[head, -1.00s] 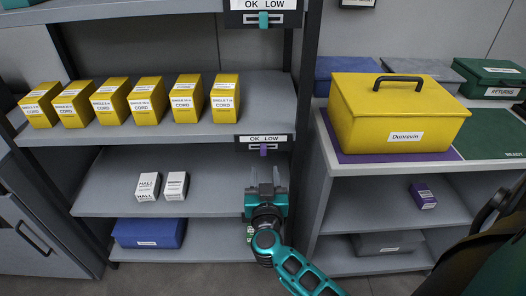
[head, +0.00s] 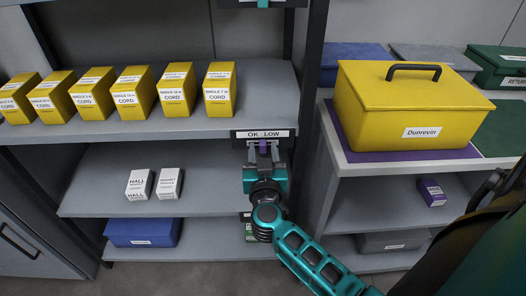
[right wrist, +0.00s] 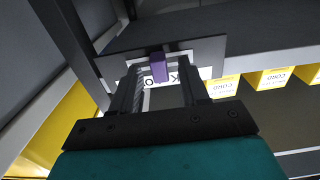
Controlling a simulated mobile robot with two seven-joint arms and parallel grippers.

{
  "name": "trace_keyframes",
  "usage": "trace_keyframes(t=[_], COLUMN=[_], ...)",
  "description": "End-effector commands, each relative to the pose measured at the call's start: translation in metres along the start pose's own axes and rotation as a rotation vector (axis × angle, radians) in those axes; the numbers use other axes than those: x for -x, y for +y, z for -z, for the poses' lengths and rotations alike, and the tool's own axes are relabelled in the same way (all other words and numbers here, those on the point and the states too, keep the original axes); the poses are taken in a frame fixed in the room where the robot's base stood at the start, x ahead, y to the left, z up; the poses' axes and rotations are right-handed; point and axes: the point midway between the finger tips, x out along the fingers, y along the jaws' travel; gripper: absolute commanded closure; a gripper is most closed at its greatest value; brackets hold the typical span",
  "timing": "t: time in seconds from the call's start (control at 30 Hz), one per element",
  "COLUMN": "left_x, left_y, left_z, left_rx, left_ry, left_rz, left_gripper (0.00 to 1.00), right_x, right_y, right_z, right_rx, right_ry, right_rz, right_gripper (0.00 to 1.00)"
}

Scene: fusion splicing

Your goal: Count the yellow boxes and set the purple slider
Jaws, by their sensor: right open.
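Several yellow boxes (head: 129,92) labelled CORD stand in a row on the upper shelf. The purple slider (head: 263,147) sits on the OK LOW plate (head: 246,134) at that shelf's front edge. It also shows in the right wrist view (right wrist: 158,67), partly covering the plate's lettering. I cannot tell which word it is set to. My right gripper (head: 266,157) is open just below the plate, its fingers either side of the slider. In the right wrist view, gaps show between slider and fingers. My left gripper is not in view.
Two small white boxes (head: 138,183) stand on the shelf below, above a blue bin (head: 143,232). A dark shelf post (head: 311,95) rises right of my gripper. A yellow lidded box (head: 410,112) and a small purple box (head: 431,192) are on the right unit.

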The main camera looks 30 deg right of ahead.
Motion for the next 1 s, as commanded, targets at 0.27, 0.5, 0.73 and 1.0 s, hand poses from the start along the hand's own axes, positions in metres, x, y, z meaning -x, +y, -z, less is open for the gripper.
trace_keyframes(t=[0.27,0.5,0.73,1.0], left_x=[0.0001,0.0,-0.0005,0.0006], left_y=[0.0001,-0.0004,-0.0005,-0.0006], left_z=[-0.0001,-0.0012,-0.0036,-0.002], left_rx=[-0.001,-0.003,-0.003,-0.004], left_ry=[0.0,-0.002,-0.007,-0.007], left_rz=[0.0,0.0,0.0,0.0], left_gripper=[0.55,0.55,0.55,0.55], right_x=[0.0,0.0001,0.0001,0.0], right_y=[0.0,-0.0001,-0.0001,-0.0015], right_z=[0.0001,-0.0001,-0.0001,0.0007], right_rx=[0.0,-0.001,-0.001,-0.001], right_ry=[0.0,0.0,0.0,-0.001], right_rz=[0.0,0.0,0.0,0.0], right_gripper=[0.74,0.97,1.0,1.0])
